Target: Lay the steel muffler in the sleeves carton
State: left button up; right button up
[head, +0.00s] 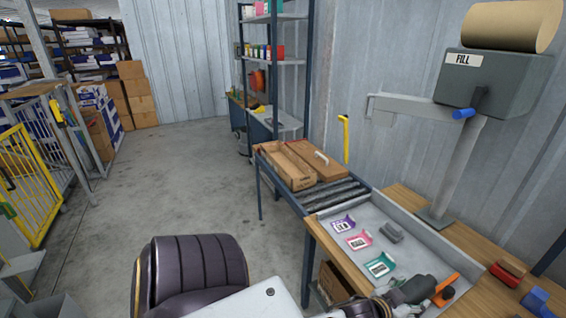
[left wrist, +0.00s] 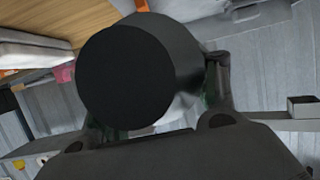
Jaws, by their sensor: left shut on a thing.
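A dark grey cylinder, which looks like the steel muffler (head: 418,288), is at the near end of the grey packing tray (head: 318,227). My left gripper (head: 388,300) is shut on it, at the bottom edge of the head view. In the left wrist view the muffler's round black end (left wrist: 125,72) fills the middle, with fingers of my left gripper (left wrist: 165,105) on both sides. I cannot tell whether it touches the tray. An open cardboard carton (head: 285,166) stands on the roller conveyor; I cannot read a sleeves label on it. My right gripper is not in view.
A second cardboard box (head: 319,160) sits beside the open carton. Purple, pink (head: 360,240) and green cards and a small grey block (head: 392,232) lie in the tray. An orange tool (head: 446,286) is close to the muffler. A paper FILL machine (head: 495,82) stands behind. Conveyor rollers (head: 335,192) are bare.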

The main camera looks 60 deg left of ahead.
aim_at(278, 161)
jog(key=j, duration=1)
jog(key=i+j, duration=0.1)
jog(key=j, duration=0.95)
jog(key=i+j, duration=0.1)
jog(key=j, duration=1.95)
jog(key=i+j, duration=0.2)
jog(key=j, duration=0.2)
jog(key=i+j+u, duration=0.1)
jog(key=j, duration=0.25)
jog(key=i+j, duration=0.15)
jog(key=i, duration=0.15)
jog(key=i+j, duration=0.15)
jog(key=i, duration=0.2)
